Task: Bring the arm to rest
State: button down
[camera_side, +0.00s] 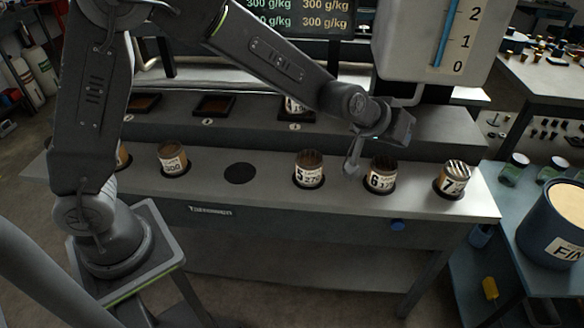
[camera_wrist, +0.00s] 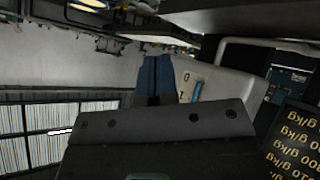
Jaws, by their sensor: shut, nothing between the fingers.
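My gripper (camera_side: 352,167) is in the side view, at the end of my arm, over the front bench between the canister marked 5 and the canister marked 6. Its fingers are together with nothing between them. In the wrist view the fingers (camera_wrist: 155,78) show as a closed pair above the dark gripper body. The canister marked 5 (camera_side: 309,170) stands left of the fingers and the canister marked 6 (camera_side: 381,176) stands right of them. I cannot tell exactly how far the fingertips are from the canister marked 6.
The canister marked 7 (camera_side: 453,180) and another canister (camera_side: 173,158) also stand on the bench (camera_side: 260,200). A dark round spot (camera_side: 240,173) lies empty between canisters. A blue drum (camera_side: 556,215) stands at right.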

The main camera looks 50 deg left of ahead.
jog(key=s+a+r+m+g, duration=0.1)
jog(key=s+a+r, duration=0.35)
jog(key=s, duration=0.35)
jog(key=s+a+r+m+g, duration=0.1)
jog(key=s+a+r, duration=0.35)
jog(key=s, duration=0.35)
jog(key=s+a+f+g+y, duration=0.1)
jog(key=s+a, duration=0.2)
jog(key=s, duration=0.4)
jog(key=s+a+f+g+y, duration=0.1)
jog(key=s+a, duration=0.3)
jog(key=s, duration=0.4)
jog(key=shift+s+y, duration=0.2)
jog(key=shift+y, duration=0.2)
jog(key=shift+f, duration=0.1)
dwell(4.4)
